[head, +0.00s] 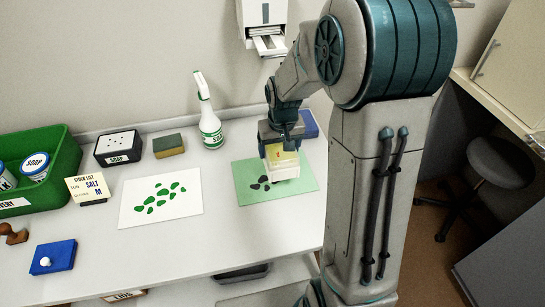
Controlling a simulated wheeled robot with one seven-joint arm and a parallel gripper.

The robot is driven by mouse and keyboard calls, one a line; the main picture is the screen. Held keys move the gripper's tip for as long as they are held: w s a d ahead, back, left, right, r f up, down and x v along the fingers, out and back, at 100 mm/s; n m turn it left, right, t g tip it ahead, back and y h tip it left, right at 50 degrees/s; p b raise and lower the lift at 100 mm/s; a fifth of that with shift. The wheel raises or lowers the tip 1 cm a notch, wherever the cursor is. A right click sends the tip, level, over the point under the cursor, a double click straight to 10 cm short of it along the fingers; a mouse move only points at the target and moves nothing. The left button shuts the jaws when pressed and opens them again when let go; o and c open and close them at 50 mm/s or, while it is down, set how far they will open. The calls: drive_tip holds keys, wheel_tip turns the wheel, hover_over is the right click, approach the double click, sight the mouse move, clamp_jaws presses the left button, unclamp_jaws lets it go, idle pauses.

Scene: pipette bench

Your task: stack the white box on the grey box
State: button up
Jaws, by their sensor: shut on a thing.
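My gripper (281,139) points down over the green mat at the right part of the bench. It is shut on the white box (287,172), a small pale block with a yellowish upper part and a small red mark. The box is at the mat; I cannot tell whether it touches it or hangs just above. The likeliest grey box is a dark grey box (118,160) with a white, dotted top and a front label, near the wall on the left. Nothing is stacked on it. The fingertips are partly hidden by the hand.
The green mat (305,178) and a white sheet with green blobs (133,217) lie flat. A sponge (168,146), spray bottle (210,130) and blue block (309,124) stand behind. A green crate (66,160), stock card (87,189) and blue box (52,257) are left. The front centre is clear.

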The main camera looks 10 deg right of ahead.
drive_tip(key=shift+w+a+f, duration=0.25)
drive_tip(key=shift+a+f, duration=0.2)
drive_tip(key=shift+a, duration=0.25)
drive_tip(key=shift+f, duration=2)
drive_tip(key=shift+f, duration=0.1)
drive_tip(key=shift+f, duration=0.15)
drive_tip(key=o, duration=1)
drive_tip(key=shift+o, duration=0.2)
